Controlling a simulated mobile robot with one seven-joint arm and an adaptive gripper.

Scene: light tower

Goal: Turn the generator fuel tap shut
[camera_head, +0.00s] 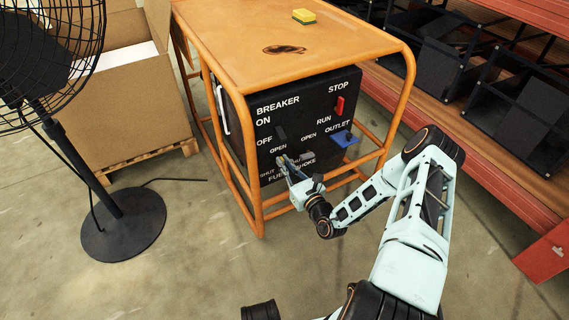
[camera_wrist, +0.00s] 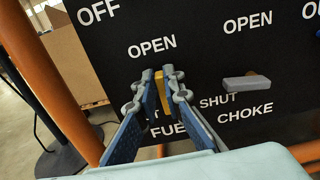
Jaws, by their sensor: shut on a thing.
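The generator (camera_head: 270,115) has a black front panel inside an orange frame. In the wrist view the fuel tap (camera_wrist: 160,88) is a narrow yellow lever above the FUEL label and below an OPEN label. It looks about upright, toward OPEN. A label at its lower left, SHUT in the head view, is mostly hidden by a finger. My gripper (camera_wrist: 160,78), also in the head view (camera_head: 291,162), is shut on the lever, one blue-and-grey finger on each side. The fingers hide the lever's sides; in the head view I cannot make the tap out.
The grey choke lever (camera_wrist: 247,83) lies roughly level just right of my gripper. A red stop switch (camera_head: 340,106) and a blue outlet cover (camera_head: 345,139) are on the panel's right. Orange frame bars (camera_head: 232,150) stand around the panel. A fan (camera_head: 122,222) stands at left, shelving (camera_head: 480,130) at right.

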